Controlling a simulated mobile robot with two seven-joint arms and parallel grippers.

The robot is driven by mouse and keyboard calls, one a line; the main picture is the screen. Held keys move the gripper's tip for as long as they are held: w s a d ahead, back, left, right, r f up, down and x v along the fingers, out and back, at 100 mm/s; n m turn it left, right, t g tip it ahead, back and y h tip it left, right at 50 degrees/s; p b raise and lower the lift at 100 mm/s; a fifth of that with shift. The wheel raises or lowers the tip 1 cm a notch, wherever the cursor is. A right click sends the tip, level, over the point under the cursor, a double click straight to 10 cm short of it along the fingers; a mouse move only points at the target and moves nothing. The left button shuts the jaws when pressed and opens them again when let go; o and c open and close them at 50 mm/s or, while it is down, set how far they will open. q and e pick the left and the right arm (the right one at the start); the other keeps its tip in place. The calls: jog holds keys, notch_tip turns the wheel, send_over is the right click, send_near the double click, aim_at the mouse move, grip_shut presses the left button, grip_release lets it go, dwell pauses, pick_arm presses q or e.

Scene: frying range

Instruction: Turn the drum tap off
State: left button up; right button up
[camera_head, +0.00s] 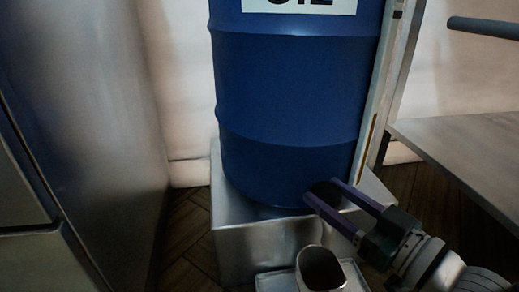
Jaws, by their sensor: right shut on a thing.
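The blue oil drum (290,95) stands upright on a metal stand (245,240). My right gripper (321,191) reaches in from the lower right, with its two purple fingers at the drum's lower right front. A small dark piece (326,188) sits between the fingertips, and they are shut on it. It appears to be the drum tap, but most of it is hidden by the fingers, so I cannot tell which way it is turned. My left gripper is not in view.
An open metal container (321,268) stands below the gripper at the bottom edge. A grey metal cabinet (85,110) fills the left side. A grey shelf (470,150) and a bar (485,27) are at right. Some wooden floor (185,235) is clear left of the stand.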

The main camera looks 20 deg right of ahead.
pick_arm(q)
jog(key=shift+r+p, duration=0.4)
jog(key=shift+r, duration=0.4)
pick_arm(e)
jog(key=shift+a+m+h, duration=0.1)
jog(key=shift+m+h, duration=0.7)
jog(key=shift+h, duration=0.5)
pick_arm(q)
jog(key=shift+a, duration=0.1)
pick_arm(e)
jog(key=o, duration=1.4)
pick_arm(q)
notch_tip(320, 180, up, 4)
jog(key=p, duration=0.3)
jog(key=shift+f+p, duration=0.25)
jog(key=shift+p, duration=0.05)
pick_arm(e)
jog(key=s, duration=1)
jog(key=shift+d, duration=0.3)
